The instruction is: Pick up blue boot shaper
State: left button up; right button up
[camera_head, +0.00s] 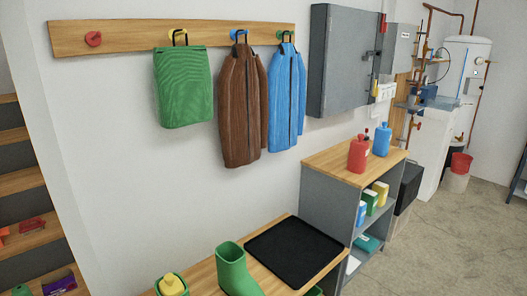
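A blue bottle-shaped item (382,139) stands upright on the wooden top of the grey shelf unit, behind and to the right of a similar red one (358,155). I cannot tell whether the blue one is a boot shaper. A green boot (236,272) stands on the wooden bench at the bottom. Left of it is another green boot-like item (161,291) with a yellow piece (173,285) in its opening, cut off by the lower edge. Neither of my grippers is in view.
A black mat (295,250) lies on the bench (208,272). The grey shelf unit (325,205) holds several small boxes. A green bag (183,88), brown coat (242,105) and blue coat (287,97) hang above. Open floor (440,240) lies at the right; stairs (20,185) are at the left.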

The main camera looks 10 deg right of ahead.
aim_at(382, 136)
jog(key=i+l, duration=0.25)
jog(key=l, duration=0.25)
jog(key=i+l+u, duration=0.1)
jog(key=i+l, duration=0.2)
jog(key=l, duration=0.25)
jog(key=i+l+u, duration=0.1)
jog(key=i+l, duration=0.15)
jog(key=l, duration=0.25)
jog(key=i+l, duration=0.25)
jog(key=l, duration=0.35)
jog(key=i+l+u, duration=0.1)
jog(key=i+l, duration=0.15)
jog(key=l, duration=0.3)
jog(key=i+l, duration=0.2)
jog(key=l, duration=0.35)
jog(key=i+l+u, duration=0.15)
jog(key=l, duration=0.45)
jog(key=i+l, duration=0.25)
jog(key=l, duration=0.35)
